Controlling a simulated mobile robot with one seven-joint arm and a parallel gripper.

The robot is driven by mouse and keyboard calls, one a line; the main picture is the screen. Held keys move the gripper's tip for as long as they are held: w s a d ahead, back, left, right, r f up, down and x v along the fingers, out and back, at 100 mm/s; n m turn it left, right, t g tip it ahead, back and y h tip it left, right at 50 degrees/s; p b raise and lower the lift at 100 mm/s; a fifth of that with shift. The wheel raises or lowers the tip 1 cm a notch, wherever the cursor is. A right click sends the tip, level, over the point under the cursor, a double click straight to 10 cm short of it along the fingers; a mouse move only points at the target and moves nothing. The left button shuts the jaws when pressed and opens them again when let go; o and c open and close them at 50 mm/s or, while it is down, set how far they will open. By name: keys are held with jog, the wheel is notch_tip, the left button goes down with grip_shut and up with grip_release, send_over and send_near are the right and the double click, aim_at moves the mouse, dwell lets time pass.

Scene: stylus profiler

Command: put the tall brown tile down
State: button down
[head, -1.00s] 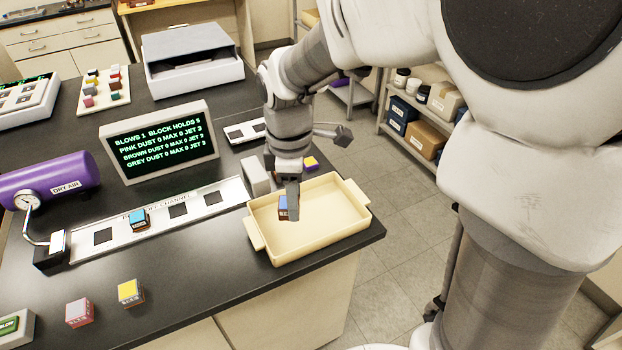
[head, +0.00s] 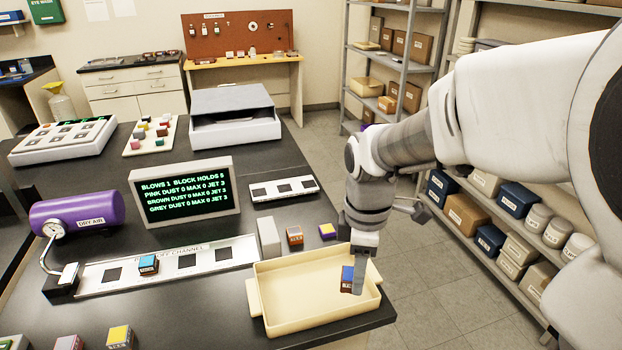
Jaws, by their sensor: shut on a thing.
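My gripper (head: 354,280) points down over the right part of the cream tray (head: 290,312). It is shut on a small brown tile with a blue top face (head: 347,275), partly hidden by a finger. The tile appears to be above the tray floor, inside the outline of the rim; I cannot tell whether it touches the tray. No other block shows in the tray.
The channel strip (head: 215,258) holds a blue-topped block (head: 148,265). A screen (head: 184,192) stands behind it. The tray's left floor is clear.

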jog(key=w+d, duration=0.4)
send_over(319, 291)
jog(key=shift+n, duration=0.4)
notch_tip(319, 291, down, 7)
jog(key=shift+f, duration=0.1)
jog(key=shift+f+b, duration=0.4)
jog(key=shift+f, duration=1.55)
jog(key=shift+f, duration=0.25)
jog(key=shift+c, duration=1.9)
grip_release()
jog(key=shift+r, duration=0.1)
jog(key=shift+r, duration=0.1)
